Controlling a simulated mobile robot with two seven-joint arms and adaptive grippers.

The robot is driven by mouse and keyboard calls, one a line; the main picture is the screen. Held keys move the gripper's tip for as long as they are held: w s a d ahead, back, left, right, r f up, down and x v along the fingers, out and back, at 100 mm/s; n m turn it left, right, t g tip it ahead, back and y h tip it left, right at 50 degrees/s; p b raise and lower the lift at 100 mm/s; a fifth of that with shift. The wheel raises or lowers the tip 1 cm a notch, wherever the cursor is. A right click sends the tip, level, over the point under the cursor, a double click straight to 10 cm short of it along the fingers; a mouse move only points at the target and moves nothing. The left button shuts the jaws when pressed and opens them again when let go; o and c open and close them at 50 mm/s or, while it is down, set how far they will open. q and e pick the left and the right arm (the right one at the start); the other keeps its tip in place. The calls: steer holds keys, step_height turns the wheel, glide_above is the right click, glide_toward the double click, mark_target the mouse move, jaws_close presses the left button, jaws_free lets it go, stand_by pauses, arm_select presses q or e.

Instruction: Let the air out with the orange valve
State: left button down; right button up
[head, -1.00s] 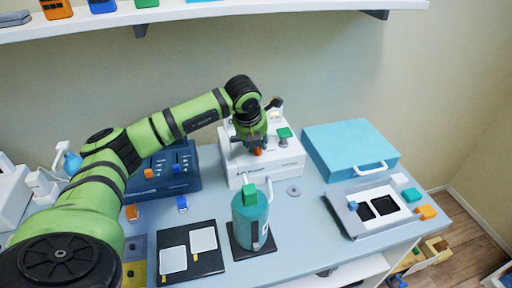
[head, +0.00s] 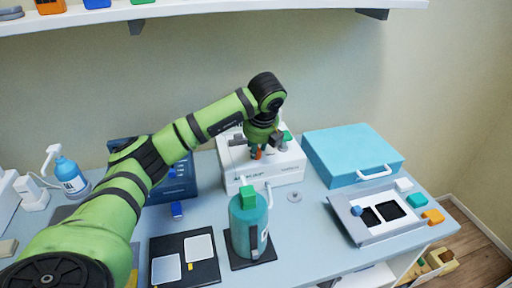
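The orange valve (head: 258,154) shows as a small orange piece on top of the white box-shaped machine (head: 246,179) at the back middle of the table. My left gripper (head: 258,148) points down over the machine, right above the valve. Its dark fingers appear spread to either side of the valve, and nothing is seen held. Whether a finger touches the valve cannot be told. The wrist hides part of the machine's top. A green block-shaped part (head: 287,136) stands on the machine's right side. My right gripper is out of view.
A teal bottle with a green top (head: 249,224) stands in front of the machine. A blue case (head: 352,155) lies right, behind a grey panel (head: 350,223). A dark blue unit (head: 180,187) is behind my arm. A shelf (head: 200,13) runs above.

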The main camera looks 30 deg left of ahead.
arm_select(q)
steer(key=shift+a, duration=0.1)
stand_by(0.3)
steer(key=c, duration=1.2)
jaws_free()
steer(key=shift+r, duration=0.1)
steer(key=shift+r, duration=0.3)
steer(key=v, duration=1.1)
steer(key=shift+s, duration=0.2)
